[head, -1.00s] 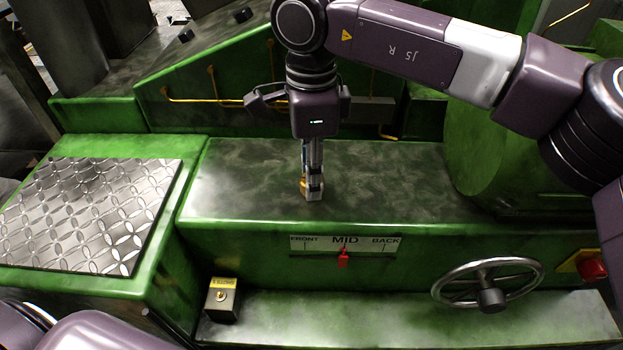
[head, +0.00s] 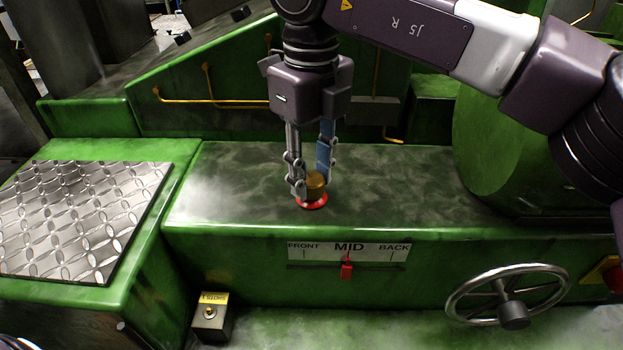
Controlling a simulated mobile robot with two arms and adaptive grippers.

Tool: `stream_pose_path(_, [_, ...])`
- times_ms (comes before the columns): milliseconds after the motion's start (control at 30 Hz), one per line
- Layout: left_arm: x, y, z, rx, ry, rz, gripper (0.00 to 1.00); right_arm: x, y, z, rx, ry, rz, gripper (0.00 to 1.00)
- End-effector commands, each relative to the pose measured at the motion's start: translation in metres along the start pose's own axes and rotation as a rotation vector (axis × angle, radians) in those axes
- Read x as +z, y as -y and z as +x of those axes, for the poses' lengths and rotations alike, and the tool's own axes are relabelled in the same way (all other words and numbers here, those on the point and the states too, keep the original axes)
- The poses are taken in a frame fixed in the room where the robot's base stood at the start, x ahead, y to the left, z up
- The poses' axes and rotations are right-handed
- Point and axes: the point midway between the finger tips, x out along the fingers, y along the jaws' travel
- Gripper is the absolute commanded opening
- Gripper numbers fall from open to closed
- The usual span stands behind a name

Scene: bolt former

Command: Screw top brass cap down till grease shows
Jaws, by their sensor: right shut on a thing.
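The top brass cap (head: 316,183) stands upright on the worn green machine top, above the MID plate. A bright red ring (head: 314,204) shows around its foot. I cannot tell from this view whether the red is grease or a painted part. My right gripper (head: 308,178) points straight down and is shut on the cap, one finger at its left and one behind it to the right. The left finger hides part of the cap. My left gripper is out of view.
A FRONT/MID/BACK plate (head: 348,252) with a red pointer (head: 346,270) is on the front face below. A handwheel (head: 508,295) is at lower right. A small box (head: 211,317) with a yellow label stands lower left. The machine top left of the cap is clear.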

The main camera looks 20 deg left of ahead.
Motion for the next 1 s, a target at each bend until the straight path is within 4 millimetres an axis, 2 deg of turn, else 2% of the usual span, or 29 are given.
stream_pose_path(200, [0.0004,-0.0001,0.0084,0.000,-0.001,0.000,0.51,0.0007,0.0010,-0.0008,-0.002,0.005,0.151,0.05])
stream_pose_path(433, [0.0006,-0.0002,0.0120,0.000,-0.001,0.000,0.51,0.0006,0.0012,-0.0014,-0.002,0.005,0.248,0.05])
stream_pose_path(1000, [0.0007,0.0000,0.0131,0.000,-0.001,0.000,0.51,0.0007,0.0013,-0.0024,-0.002,0.005,0.290,0.05])
